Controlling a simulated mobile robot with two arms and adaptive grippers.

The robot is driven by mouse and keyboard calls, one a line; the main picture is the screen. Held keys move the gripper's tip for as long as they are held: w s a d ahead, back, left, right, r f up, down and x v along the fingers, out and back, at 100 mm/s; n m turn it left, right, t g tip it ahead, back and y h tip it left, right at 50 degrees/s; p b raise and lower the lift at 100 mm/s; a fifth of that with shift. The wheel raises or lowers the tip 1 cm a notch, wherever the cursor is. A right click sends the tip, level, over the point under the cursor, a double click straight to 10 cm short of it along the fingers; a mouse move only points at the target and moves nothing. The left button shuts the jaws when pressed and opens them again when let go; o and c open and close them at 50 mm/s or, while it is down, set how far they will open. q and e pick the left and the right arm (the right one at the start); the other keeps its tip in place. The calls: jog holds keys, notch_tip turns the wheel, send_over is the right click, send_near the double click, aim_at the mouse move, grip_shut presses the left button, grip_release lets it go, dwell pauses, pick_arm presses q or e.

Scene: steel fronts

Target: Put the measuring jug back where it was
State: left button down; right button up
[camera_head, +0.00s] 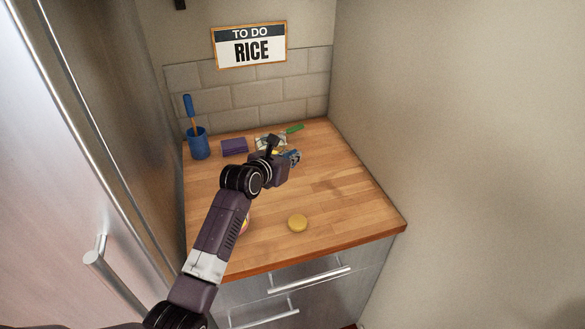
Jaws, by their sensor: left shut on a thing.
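My left gripper (291,158) is over the back middle of the wooden counter (345,185). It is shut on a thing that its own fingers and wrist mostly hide. A pale, shiny shape (266,142) shows just behind the gripper, partly covered by it. I cannot tell whether this shape or the held thing is the measuring jug. My right gripper is not in view.
A green handle (294,129) lies behind the gripper. The counter's right side is clear.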

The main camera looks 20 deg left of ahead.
aim_at(292, 170)
pick_arm(q)
jog(key=shift+w+f, duration=0.1)
jog(key=shift+f, duration=2.6)
jog(key=c, duration=2.5)
grip_release()
jog(key=shift+f, duration=0.25)
jog(key=shift+c, duration=0.2)
jog(key=o, duration=0.4)
jog(key=shift+r, duration=0.1)
jog(key=shift+r, duration=0.1)
jog(key=v, duration=1.2)
